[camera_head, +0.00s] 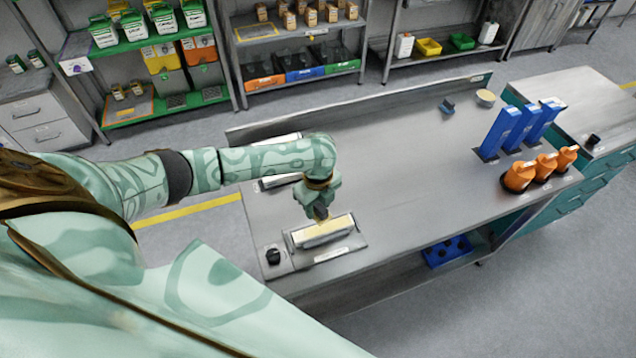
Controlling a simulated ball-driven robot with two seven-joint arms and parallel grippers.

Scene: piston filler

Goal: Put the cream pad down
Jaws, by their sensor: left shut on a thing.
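My left arm reaches in from the left, over the near left end of the grey metal bench (400,150). My left gripper (321,214) points down and is shut on the cream pad (325,227). The pad is a long, pale yellow-cream strip. It is at a shallow metal tray (345,250) on the bench. I cannot tell whether the pad touches the tray's floor or hangs just above it. The gripper hides part of the pad's far edge. My right gripper is not in view.
A small black knob-like thing (273,256) is left of the tray. Blue upright holders (500,132) and orange bottles (520,176) stand at the bench's right end. A round cream-topped item (486,97) and a small blue item (447,107) sit at the back. The bench's middle is clear.

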